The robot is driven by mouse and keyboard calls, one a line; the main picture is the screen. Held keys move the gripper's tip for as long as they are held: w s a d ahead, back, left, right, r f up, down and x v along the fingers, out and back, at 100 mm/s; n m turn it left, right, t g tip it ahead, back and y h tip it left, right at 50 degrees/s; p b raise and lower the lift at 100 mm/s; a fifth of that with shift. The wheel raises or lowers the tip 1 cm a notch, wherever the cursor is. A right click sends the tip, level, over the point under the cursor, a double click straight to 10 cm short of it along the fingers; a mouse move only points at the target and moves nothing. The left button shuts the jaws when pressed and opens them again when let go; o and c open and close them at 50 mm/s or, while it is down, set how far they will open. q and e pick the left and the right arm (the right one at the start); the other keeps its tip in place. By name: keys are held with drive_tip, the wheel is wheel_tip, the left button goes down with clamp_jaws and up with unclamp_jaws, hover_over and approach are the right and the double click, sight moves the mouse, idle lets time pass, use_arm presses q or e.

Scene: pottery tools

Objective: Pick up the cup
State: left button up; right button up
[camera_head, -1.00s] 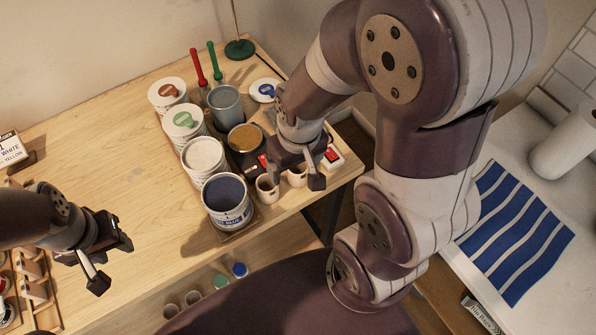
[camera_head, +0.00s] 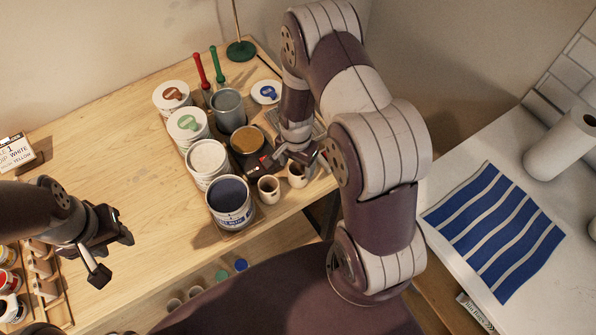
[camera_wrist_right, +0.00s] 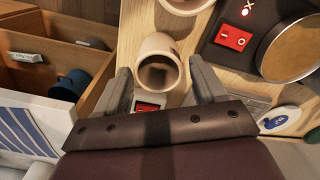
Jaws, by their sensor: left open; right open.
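Two small beige cups stand near the front right edge of the wooden table: a left cup (camera_head: 268,190) and a right cup (camera_head: 297,177). My right gripper (camera_head: 296,158) is open beside the right cup and partly overlaps it in the head view. In the right wrist view, one cup (camera_wrist_right: 158,48) lies between the spread fingers of my right gripper (camera_wrist_right: 159,78), with clear gaps on both sides. The other cup (camera_wrist_right: 184,6) is cut off at the top edge there. My left gripper (camera_head: 112,256) is open and empty at the left.
A red switch (camera_wrist_right: 232,38) shows near the cup. A striped cloth (camera_head: 495,230) lies on the right counter. The table's left middle is clear.

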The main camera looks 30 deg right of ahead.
sight(298, 171)
drive_tip(key=f, duration=0.1)
drive_tip(key=f+p, duration=0.1)
drive_tip(key=f, duration=0.2)
drive_tip(key=shift+d+p, duration=0.25)
drive_tip(key=shift+p, duration=0.05)
drive_tip(key=shift+f, duration=0.25)
drive_tip(key=c, duration=0.9)
drive_tip(key=shift+c, duration=0.2)
drive_tip(key=shift+r, duration=0.15)
